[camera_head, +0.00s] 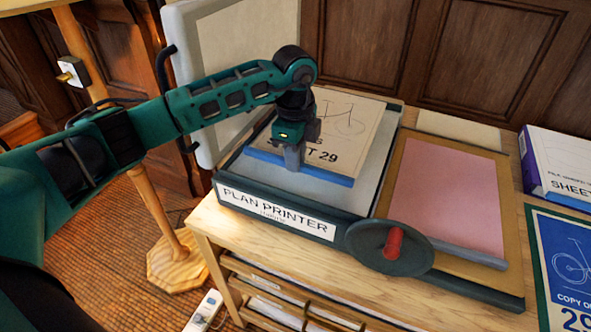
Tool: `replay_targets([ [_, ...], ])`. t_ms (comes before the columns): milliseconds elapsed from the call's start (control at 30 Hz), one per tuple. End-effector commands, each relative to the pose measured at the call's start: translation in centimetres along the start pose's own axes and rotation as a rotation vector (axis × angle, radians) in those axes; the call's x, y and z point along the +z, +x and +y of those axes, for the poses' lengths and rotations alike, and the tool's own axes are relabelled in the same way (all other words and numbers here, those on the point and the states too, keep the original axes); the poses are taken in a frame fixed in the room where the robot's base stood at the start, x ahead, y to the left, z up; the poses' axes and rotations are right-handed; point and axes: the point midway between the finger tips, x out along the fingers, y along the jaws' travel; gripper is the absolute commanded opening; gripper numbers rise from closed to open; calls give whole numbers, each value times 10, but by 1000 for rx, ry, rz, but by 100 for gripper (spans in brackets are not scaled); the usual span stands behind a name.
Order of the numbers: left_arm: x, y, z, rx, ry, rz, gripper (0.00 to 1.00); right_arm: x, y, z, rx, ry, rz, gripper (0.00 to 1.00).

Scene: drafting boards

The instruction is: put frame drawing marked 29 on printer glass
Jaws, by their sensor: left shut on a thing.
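The frame drawing marked 29 (342,127) is a pale sheet with a bicycle frame line drawing and a blue strip along its near edge. It lies over the grey glass (374,173) of the plan printer (277,211), within the printer's dark rim. My left gripper (293,158) is shut on the drawing's near edge, at the blue strip, and hides part of the lettering. I cannot tell whether the drawing touches the glass or is slightly above it. My right gripper is not in view.
A pink sheet (450,195) lies on the tan bed right of the glass. A crank wheel with a red handle (393,243) sticks out in front. The raised pale lid (240,40) is behind my arm.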

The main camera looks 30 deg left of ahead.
Motion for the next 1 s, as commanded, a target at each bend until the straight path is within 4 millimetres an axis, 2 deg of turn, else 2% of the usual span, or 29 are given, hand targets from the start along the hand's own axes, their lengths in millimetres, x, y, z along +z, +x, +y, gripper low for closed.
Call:
replay_targets([
  [267,0,38,1,3,2,0,0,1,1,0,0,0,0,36],
  [667,0,44,1,0,1,1,0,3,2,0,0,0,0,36],
  [700,0,43,1,1,1,0,19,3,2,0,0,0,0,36],
  [933,0,43,1,1,1,0,41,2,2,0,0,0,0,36],
  [1000,0,43,1,1,1,0,41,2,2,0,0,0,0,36],
])
